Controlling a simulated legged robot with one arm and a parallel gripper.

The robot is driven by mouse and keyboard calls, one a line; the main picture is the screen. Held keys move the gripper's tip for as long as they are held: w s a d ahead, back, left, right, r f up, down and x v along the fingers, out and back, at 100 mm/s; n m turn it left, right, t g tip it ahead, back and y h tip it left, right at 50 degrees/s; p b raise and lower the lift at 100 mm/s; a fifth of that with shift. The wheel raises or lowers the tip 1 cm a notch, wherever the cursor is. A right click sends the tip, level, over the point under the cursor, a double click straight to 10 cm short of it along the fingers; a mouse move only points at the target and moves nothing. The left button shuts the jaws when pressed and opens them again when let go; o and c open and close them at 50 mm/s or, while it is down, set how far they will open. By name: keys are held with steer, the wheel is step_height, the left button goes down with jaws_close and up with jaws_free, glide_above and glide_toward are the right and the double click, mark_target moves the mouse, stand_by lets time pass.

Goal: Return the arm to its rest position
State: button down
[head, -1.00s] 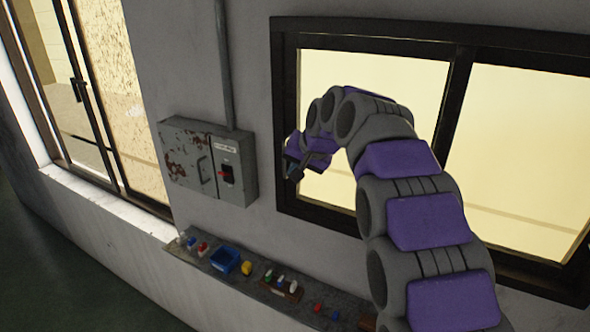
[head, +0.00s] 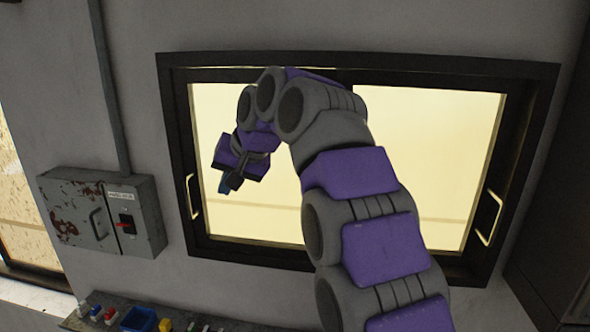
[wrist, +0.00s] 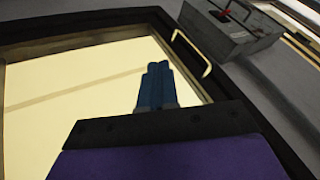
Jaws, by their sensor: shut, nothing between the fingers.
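My gripper (head: 222,188) is at the end of my purple and grey arm, which arches up from the bottom right of the head view and curls over to the left. The gripper hangs in front of the left part of the window, pointing down. In the wrist view its blue fingers (wrist: 157,84) lie together, shut and empty, against the bright pane. The fingers are small and partly dark in the head view.
A dark-framed window (head: 350,62) with handles at both sides fills the wall behind my arm. A grey electrical box (head: 80,220) with a red switch hangs to its left. A ledge (head: 105,298) with small items and a blue bin (head: 138,320) runs along the bottom left.

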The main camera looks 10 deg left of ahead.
steer(key=s+d+f+m+h+b, duration=0.1)
steer(key=s+d+f+b, duration=0.2)
steer(key=d+f, duration=0.35)
steer(key=s+d+f+g+h+b, duration=0.1)
steer(key=s+d+f+b, duration=0.15)
steer(key=d+f, duration=0.45)
steer(key=s+d+f+m+h+b, duration=0.1)
steer(key=s+d+f+b, duration=0.25)
steer(key=d+f, duration=0.35)
steer(key=s+d+f+g+h+b, duration=0.1)
steer(key=s+d+f+b, duration=0.3)
steer(key=s+f, duration=0.5)
steer(key=s+d+f+m+g+h+b, duration=0.1)
steer(key=s+d+f+b, duration=0.3)
steer(key=s+d+f, duration=0.3)
steer(key=s+d+f+g+h+b, duration=0.1)
steer(key=s+d+f, duration=0.5)
steer(key=s+f, duration=0.6)
steer(key=g+b, duration=0.1)
steer(key=b, duration=0.1)
steer(key=shift+d+h+b, duration=0.2)
steer(key=shift+h+b, duration=0.1)
steer(key=shift+b, duration=0.1)
steer(key=shift+w+d, duration=0.1)
steer(key=shift+d, duration=0.2)
steer(key=shift+a, duration=0.2)
